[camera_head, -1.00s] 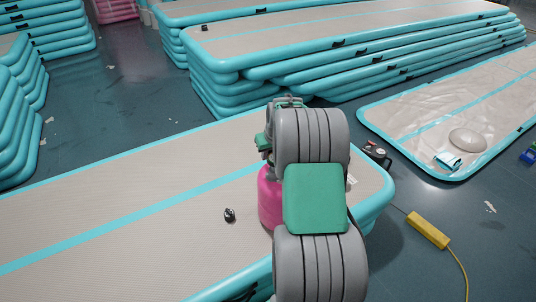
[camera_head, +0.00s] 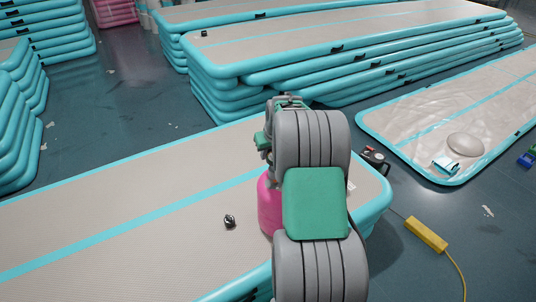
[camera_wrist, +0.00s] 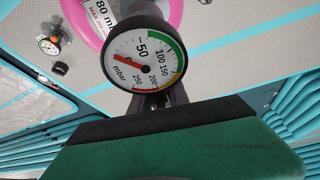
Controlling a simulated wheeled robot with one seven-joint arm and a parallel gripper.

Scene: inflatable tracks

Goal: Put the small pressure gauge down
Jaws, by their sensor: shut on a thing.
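A round pressure gauge (camera_wrist: 143,60) with a white dial, red needle and green and red arcs fills the middle of the wrist view. My gripper (camera_wrist: 152,100) is shut on it from below, and the dial faces the camera. What lies directly beneath the gauge is hidden. A smaller-looking gauge (camera_wrist: 48,46) shows at the left of the wrist view, on the pale surface with a black knob (camera_wrist: 60,69) beside it.
A pink object (camera_head: 268,205) stands on the near inflatable track (camera_head: 120,225), partly behind my arm. A small black item (camera_head: 229,221) lies left of it. A black device (camera_head: 375,160) is beyond the track's right end. A yellow block (camera_head: 427,234) with a cable lies on the floor.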

